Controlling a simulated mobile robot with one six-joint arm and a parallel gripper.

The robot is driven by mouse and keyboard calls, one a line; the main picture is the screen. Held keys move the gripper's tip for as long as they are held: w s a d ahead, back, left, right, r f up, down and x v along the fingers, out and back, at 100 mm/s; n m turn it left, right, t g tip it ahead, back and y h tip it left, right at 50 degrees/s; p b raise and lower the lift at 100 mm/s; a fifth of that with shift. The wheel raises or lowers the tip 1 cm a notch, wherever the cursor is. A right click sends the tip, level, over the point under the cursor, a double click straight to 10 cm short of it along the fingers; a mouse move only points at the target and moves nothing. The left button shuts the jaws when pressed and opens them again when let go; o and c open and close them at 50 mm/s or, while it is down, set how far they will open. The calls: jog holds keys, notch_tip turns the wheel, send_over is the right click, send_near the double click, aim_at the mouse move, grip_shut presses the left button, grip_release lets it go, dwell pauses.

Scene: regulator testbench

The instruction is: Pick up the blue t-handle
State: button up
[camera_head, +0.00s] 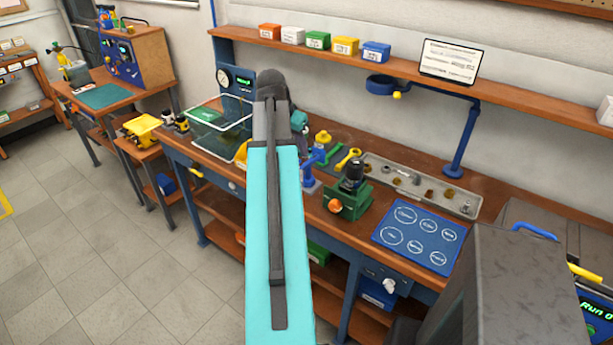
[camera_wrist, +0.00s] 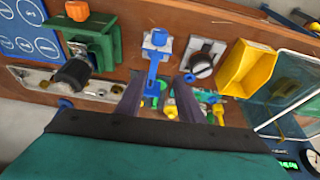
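A blue tool that looks like the t-handle (camera_head: 314,157) stands on the workbench, just right of my arm in the head view. In the wrist view the blue t-handle (camera_wrist: 154,68) reaches from a small blue-and-white block (camera_wrist: 157,38) toward the gap between my fingers. My gripper (camera_wrist: 158,84) is open, with one dark finger on each side of the tool's lower end in the picture. I cannot tell whether either finger touches it. In the head view my arm hides most of the gripper.
A green vise (camera_head: 348,203) stands close to the right, beside a blue mat (camera_head: 418,236). A metal parts tray (camera_head: 428,187) lies behind. A clear bin (camera_head: 208,140) is at the left. The wrist view shows a yellow bin (camera_wrist: 246,68) and black knob (camera_wrist: 203,60) nearby.

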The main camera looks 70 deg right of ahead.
aim_at(308, 161)
jog(key=shift+s+d+f+m+b, duration=0.35)
jog(key=shift+s+b, duration=0.2)
jog(key=shift+b, duration=0.15)
jog(key=shift+s+d+r, duration=0.15)
jog(key=shift+s, duration=0.1)
jog(key=shift+p+x, duration=0.8)
jog(key=shift+x, duration=3.5)
jog(key=shift+d, duration=0.1)
jog(key=shift+p+x, duration=0.85)
jog(key=shift+x, duration=0.45)
jog(key=shift+p+x, duration=0.35)
jog(key=shift+x, duration=0.9)
